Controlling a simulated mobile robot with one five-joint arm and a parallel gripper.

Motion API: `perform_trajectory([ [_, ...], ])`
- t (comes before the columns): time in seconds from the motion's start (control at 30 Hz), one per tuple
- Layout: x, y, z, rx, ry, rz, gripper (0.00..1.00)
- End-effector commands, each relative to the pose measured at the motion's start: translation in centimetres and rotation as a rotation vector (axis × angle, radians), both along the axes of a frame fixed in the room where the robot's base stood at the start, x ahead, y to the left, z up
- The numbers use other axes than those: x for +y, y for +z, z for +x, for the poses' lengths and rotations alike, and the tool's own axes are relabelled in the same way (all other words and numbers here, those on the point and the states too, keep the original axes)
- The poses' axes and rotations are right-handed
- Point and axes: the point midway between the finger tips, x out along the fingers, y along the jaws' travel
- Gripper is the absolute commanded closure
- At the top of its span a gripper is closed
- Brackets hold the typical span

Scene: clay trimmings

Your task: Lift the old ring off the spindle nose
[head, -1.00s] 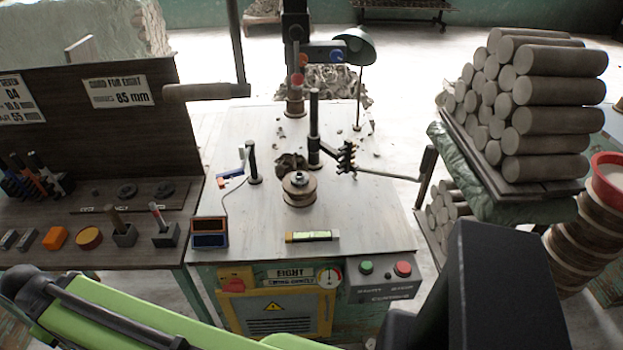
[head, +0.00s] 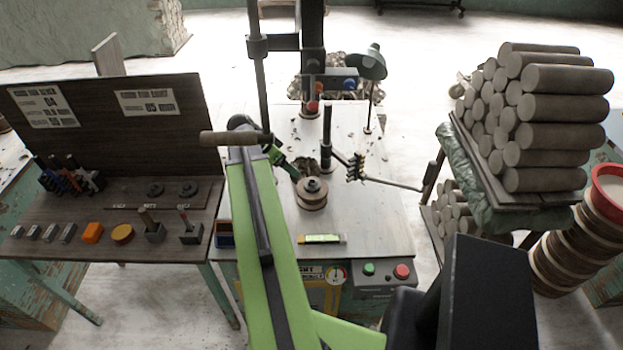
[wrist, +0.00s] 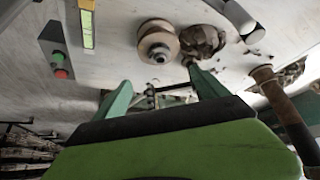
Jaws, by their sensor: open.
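The spindle nose with a round tan-brown ring (head: 311,199) around it stands on the pale machine table, a dark metal hub at its top centre. The ring also shows in the wrist view (wrist: 157,50), beyond my fingertips. Whether the ring is one piece or stacked, I cannot tell. My gripper (head: 289,166) is close to the spindle, on its left and far side in the head view. In the wrist view my gripper (wrist: 160,78) has its two green fingers spread wide, with nothing held between them. My arm hides part of the table's left side.
A crumpled brown clay lump (wrist: 203,40) lies beside the spindle. A dark upright post (head: 327,135) with a side arm stands behind it. A yellow-green level (head: 322,239) lies near the front edge. Stacked clay cylinders (head: 545,115) stand at right, a tool bench (head: 120,240) at left.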

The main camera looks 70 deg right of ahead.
Motion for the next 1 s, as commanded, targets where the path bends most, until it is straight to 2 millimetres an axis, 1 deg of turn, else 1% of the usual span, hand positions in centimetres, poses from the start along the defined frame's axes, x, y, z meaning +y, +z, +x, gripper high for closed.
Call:
perform_trajectory([
  [0.03, -0.3, 0.1, -0.5, -0.002, -0.015, -0.006, 0.17],
  [0.1, -0.4, 0.0, -0.6, -0.003, -0.02, -0.008, 0.17],
  [0.17, -0.5, -0.6, -0.6, -0.003, -0.019, -0.008, 0.17],
  [0.27, -1.3, -2.6, -1.1, -0.004, -0.019, -0.008, 0.17],
  [0.3, -1.7, -3.6, -1.4, -0.003, -0.019, -0.008, 0.17],
  [0.5, -3.9, -7.9, -2.8, -0.003, -0.017, -0.007, 0.17],
  [0.6, -4.8, -9.5, -3.5, -0.003, -0.015, -0.007, 0.17],
  [0.7, -5.4, -10.3, -3.8, -0.004, -0.015, -0.006, 0.17],
  [0.93, -5.7, -10.4, -4.0, -0.003, -0.012, -0.006, 0.17],
  [1.0, -5.9, -10.9, -4.1, -0.003, -0.012, -0.006, 0.17],
])
